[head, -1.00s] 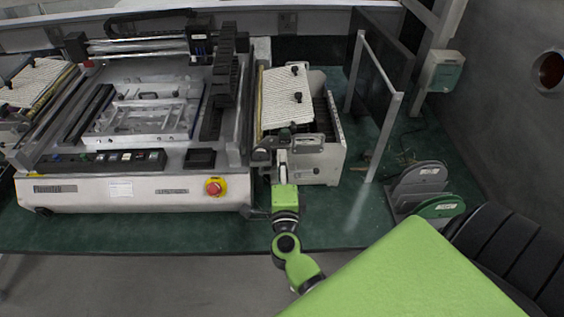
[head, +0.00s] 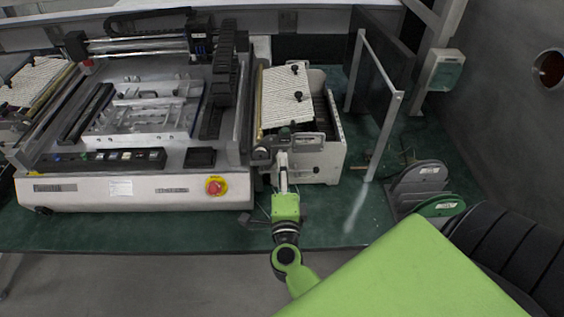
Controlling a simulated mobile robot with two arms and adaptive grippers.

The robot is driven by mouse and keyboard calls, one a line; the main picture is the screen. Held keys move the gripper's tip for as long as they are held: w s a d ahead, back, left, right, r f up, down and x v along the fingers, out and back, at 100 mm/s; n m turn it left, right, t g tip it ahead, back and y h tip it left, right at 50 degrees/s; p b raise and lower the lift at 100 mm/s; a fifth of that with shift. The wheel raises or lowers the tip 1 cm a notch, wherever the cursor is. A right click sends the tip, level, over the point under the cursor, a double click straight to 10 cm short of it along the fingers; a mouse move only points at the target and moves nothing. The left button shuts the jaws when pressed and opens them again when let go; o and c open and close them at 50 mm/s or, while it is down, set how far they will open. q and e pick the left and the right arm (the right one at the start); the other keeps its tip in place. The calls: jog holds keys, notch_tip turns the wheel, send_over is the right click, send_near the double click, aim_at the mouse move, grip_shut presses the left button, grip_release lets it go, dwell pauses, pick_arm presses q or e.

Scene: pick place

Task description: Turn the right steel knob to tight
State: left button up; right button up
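A small round grey knob-like part (head: 262,154) shows at the front left corner of the white feeder box (head: 320,170), beside the machine's right end. It is too small to tell for sure that it is the steel knob or how tight it is. My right gripper (head: 282,158) is just right of this part, in front of the box, with its green wrist below. Its fingers are narrow in this view, and I cannot tell whether they touch anything or are open or shut. My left gripper is out of view.
The large white machine (head: 90,198) with a red stop button (head: 215,186) stands left of my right arm. Green and grey reels (head: 440,206) and a metal frame (head: 385,135) stand to the right. The green table top (head: 335,222) is mostly clear between arm and reels.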

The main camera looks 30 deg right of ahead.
jog(key=v, duration=0.5)
dwell(0.4)
